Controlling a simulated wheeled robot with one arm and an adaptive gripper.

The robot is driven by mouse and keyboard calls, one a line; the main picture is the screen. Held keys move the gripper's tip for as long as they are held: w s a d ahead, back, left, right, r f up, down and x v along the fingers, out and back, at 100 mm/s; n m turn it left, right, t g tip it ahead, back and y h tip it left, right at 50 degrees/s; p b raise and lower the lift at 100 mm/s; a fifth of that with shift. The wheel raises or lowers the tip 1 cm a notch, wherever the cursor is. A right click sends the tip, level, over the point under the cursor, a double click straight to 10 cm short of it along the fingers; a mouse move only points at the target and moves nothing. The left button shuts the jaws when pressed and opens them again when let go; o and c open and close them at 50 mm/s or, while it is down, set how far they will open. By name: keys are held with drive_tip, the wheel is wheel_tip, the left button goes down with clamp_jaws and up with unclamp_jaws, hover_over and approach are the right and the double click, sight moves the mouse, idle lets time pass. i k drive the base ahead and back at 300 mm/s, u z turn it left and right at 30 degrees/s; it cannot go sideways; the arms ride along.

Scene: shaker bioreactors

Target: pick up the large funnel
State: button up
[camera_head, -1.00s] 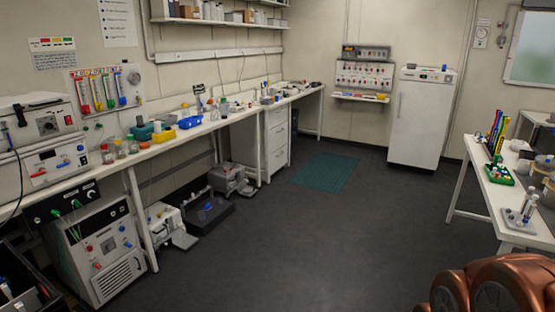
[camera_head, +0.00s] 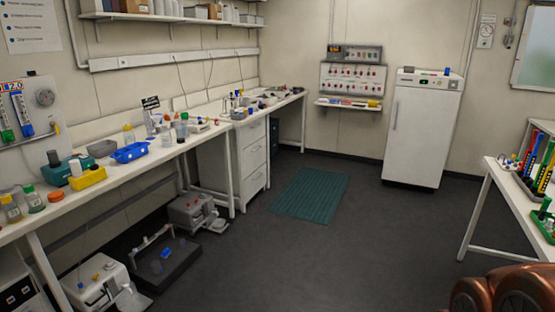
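I cannot make out a large funnel in the head view; the items on the benches are too small to tell apart at this distance. The long left bench (camera_head: 110,188) carries bottles, jars, a blue tray (camera_head: 130,152) and a yellow tray (camera_head: 88,178). Its far end holds a cluster of small labware (camera_head: 240,107). The right table (camera_head: 487,190) holds a rack of coloured tubes (camera_head: 535,168). My gripper is not in view; only a copper-coloured part of my arm shows at the lower right.
Dark floor (camera_head: 330,255) is clear between the benches, with a green mat (camera_head: 311,194) farther back. A white fridge (camera_head: 424,130) stands at the back wall. Machines (camera_head: 105,285) sit on the floor under the left bench, near a dark tray (camera_head: 168,265).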

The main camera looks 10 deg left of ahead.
sight(157, 119)
drive_tip(key=i, duration=3.55)
drive_tip(key=u, duration=0.45)
drive_tip(key=i, duration=1.5)
drive_tip(key=u, duration=1.65)
drive_tip(key=i, duration=0.9)
drive_tip(key=u, duration=1.3)
drive_tip(key=i, duration=0.75)
drive_tip(key=u, duration=0.25)
